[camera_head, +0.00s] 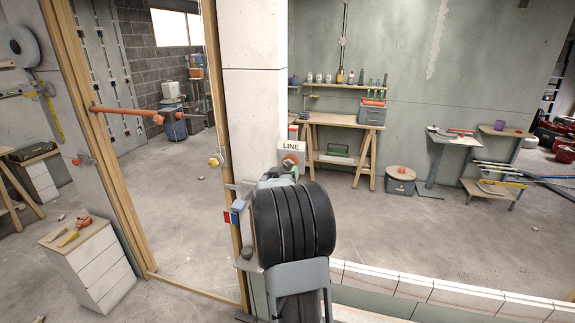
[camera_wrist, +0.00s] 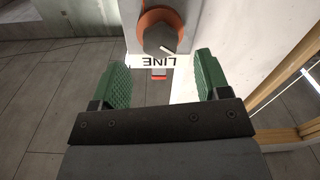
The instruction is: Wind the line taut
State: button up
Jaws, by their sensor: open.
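A knob with an orange ring, a dark grey cap and a white pointer mark (camera_wrist: 160,34) sits on a pale post or housing in the wrist view. A white LINE label (camera_wrist: 158,61) reads upside down beside it. In the head view the LINE label (camera_head: 291,146) and the reddish knob (camera_head: 290,160) show just beyond my arm. My gripper (camera_wrist: 160,66) is open, its two green pads to either side of the label, short of the knob, with nothing between them. In the head view my arm mostly hides the gripper. I cannot make out the line itself.
A wooden door frame (camera_head: 133,215) stands left, with an orange bar (camera_head: 125,112) across it. A white drawer unit (camera_head: 92,262) stands in front. A low white-tiled wall (camera_head: 415,288) runs right. A workbench (camera_head: 336,123) is at the back. The floor between is mostly clear.

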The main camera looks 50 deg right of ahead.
aim_at(288, 167)
jog(key=shift+p+x, duration=0.5)
jog(key=shift+x, duration=1.85)
jog(key=c, duration=0.9)
jog(key=shift+f+m+b, duration=0.1)
jog(key=shift+m+b, duration=0.2)
jog(key=shift+b, duration=0.2)
